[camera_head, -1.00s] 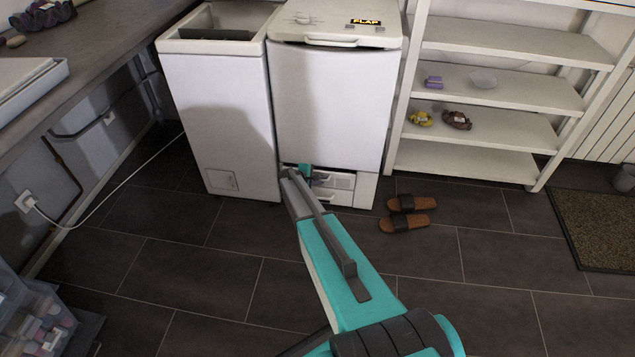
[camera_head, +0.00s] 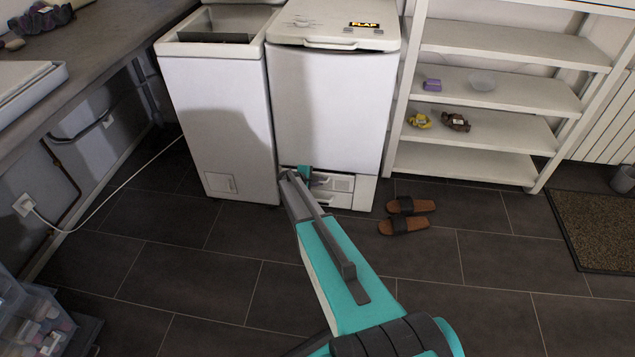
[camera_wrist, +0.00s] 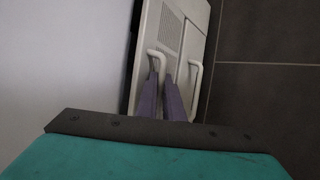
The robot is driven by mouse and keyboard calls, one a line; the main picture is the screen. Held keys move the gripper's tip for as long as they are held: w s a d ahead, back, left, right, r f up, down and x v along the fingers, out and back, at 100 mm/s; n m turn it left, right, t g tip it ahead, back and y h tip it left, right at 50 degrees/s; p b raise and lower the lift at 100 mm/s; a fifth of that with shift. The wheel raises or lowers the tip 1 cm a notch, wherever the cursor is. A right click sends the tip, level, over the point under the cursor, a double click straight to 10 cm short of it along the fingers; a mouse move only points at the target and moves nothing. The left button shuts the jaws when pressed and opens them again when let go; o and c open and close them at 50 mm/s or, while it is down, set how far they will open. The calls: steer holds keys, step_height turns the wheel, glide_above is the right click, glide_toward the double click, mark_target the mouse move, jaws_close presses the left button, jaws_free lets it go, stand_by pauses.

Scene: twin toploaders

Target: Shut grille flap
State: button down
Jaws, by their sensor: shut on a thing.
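The washing machine on the right (camera_head: 328,110) has a lid labelled FLAP and two small white panels low on its front. The upper one, the grille flap (camera_head: 340,183), shows a slotted grille (camera_wrist: 171,33) and a white bar handle (camera_wrist: 152,53) in the wrist view. My gripper (camera_head: 304,174) is at this flap, low on the machine front. In the wrist view its purple-grey fingers (camera_wrist: 161,76) are closed around the flap's handle. The lower panel (camera_head: 335,200) has its own handle (camera_wrist: 196,77), just right of the fingers. I cannot tell how far the flap stands open.
A second toploader (camera_head: 218,125), its top open, stands close on the left. A pair of sandals (camera_head: 406,216) lies on the floor right of my arm. A white shelf (camera_head: 500,95) and a doormat (camera_head: 600,228) are farther right.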

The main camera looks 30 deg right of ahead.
steer(key=shift+w+d+r, duration=0.5)
steer(key=shift+w+d, duration=0.05)
steer(key=shift+w, duration=0.2)
steer(key=c, duration=2.2)
jaws_free()
steer(key=shift+p+v, duration=0.5)
steer(key=shift+v, duration=1.8)
steer(key=a+r+p, duration=0.1)
steer(key=r, duration=0.2)
steer(key=a+r+p, duration=0.1)
steer(key=a+r, duration=0.1)
steer(key=r, duration=0.1)
steer(key=a+r+p, duration=0.1)
steer(key=a+r, duration=0.1)
steer(key=r, duration=0.1)
steer(key=shift+a+r+p, duration=0.15)
steer(key=shift+r+p, duration=0.15)
steer(key=shift+r, duration=0.1)
